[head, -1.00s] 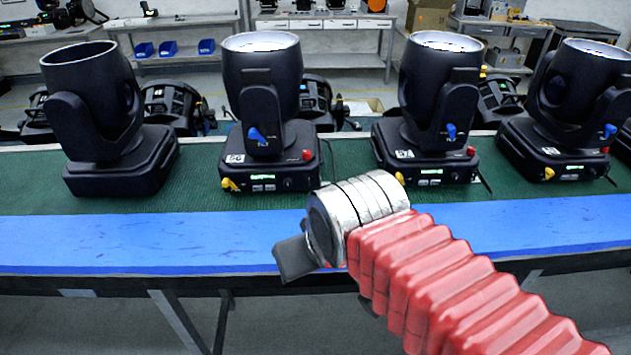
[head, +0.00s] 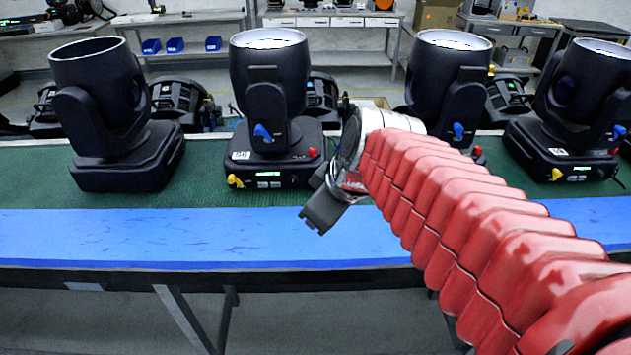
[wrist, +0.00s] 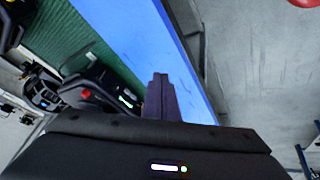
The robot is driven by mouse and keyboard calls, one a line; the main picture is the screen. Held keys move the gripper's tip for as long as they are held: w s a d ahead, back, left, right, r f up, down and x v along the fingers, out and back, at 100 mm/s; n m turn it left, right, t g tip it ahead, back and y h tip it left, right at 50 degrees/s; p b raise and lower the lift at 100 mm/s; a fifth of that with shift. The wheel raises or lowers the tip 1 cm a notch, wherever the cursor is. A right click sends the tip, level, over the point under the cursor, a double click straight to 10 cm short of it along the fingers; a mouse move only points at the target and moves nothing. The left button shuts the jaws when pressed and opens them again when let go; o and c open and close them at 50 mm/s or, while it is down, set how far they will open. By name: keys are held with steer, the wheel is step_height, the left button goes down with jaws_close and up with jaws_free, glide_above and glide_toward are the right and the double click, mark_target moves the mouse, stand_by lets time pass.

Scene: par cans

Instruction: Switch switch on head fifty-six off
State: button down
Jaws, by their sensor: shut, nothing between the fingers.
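Head fifty-six (head: 268,100) is the black moving head second from the left in the head view, upright on the bench. Its label (head: 240,155) is on the base front. The base front also carries a yellow lever (head: 236,181), a small lit green display (head: 268,174) and a red knob (head: 313,153). A blue lever (head: 262,132) is on its yoke. I cannot tell the state of its switch. My gripper (head: 318,214) is shut and empty, in front of and right of its base, apart from it. The gripper fingers also show in the wrist view (wrist: 160,95).
Similar heads stand left (head: 110,115) and right (head: 448,75), with another far right (head: 580,100). My arm hides the lower front of the nearer right head. The bench has a green mat (head: 210,185) and a blue front strip (head: 150,237), clear left of my gripper.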

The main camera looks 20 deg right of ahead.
steer(key=w+d+r+n+t, duration=0.1)
steer(key=w+d+n, duration=0.5)
steer(key=w+d, duration=0.1)
steer(key=shift+w+d+r+y, duration=0.2)
steer(key=shift+d+y, duration=0.2)
steer(key=shift+d, duration=0.2)
steer(key=shift+w+f, duration=0.1)
steer(key=x, duration=0.9)
steer(key=shift+w+f, duration=0.2)
steer(key=shift+f, duration=0.05)
steer(key=shift+w+d+f, duration=0.1)
steer(key=shift+w+d, duration=0.1)
steer(key=shift+w, duration=0.4)
steer(key=shift+w+d+f, duration=0.15)
steer(key=shift+w+d, duration=0.05)
steer(key=shift+w, duration=0.4)
steer(key=shift+w+d, duration=0.3)
steer(key=shift+w, duration=0.4)
steer(key=shift+w+d+f, duration=0.1)
steer(key=shift+w+f, duration=0.05)
